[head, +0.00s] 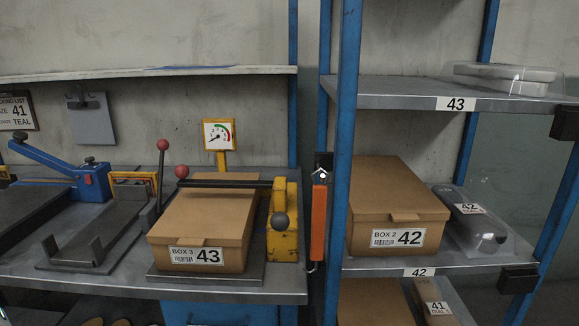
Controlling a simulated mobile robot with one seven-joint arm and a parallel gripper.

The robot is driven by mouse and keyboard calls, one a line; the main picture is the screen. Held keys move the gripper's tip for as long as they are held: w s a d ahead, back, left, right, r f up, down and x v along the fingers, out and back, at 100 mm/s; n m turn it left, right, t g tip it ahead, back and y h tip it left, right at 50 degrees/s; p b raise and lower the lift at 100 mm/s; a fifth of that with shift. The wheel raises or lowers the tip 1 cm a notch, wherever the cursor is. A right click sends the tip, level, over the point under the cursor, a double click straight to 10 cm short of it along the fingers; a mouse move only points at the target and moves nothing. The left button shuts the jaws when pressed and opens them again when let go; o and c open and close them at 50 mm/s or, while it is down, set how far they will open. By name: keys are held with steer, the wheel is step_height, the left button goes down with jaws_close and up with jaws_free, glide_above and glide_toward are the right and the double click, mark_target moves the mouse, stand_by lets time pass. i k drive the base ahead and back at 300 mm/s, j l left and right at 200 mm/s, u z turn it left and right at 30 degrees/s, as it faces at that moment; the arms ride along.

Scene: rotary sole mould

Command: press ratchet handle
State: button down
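A yellow press-like device (285,235) with a black ball knob (281,220) stands on the bench at the right of a cardboard box labelled BOX 3, 43 (205,222). A black bar (232,184) runs from it across the box top, with a red ball (181,171) at its left end. An upright dark lever (160,178) with a red knob (162,145) stands at the box's left. I cannot tell which of these is the ratchet handle. My gripper is not in view.
A dial gauge (219,134) stands behind the box. A blue lever tool (62,165) is at left. An orange long piece (318,222) hangs beside the blue shelf post (345,140). The right shelf (385,262) holds BOX 2, 42 (395,205) and a clear-covered tray (480,222).

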mark_target(280, 221)
steer(key=i+j, duration=0.1)
steer(key=j, duration=0.5)
steer(key=i+j+z, duration=0.1)
steer(key=j, duration=0.45)
steer(key=i+j, duration=0.1)
steer(key=j, duration=0.5)
steer(key=i+j, duration=0.1)
steer(key=j, duration=0.5)
steer(key=i+z, duration=0.05)
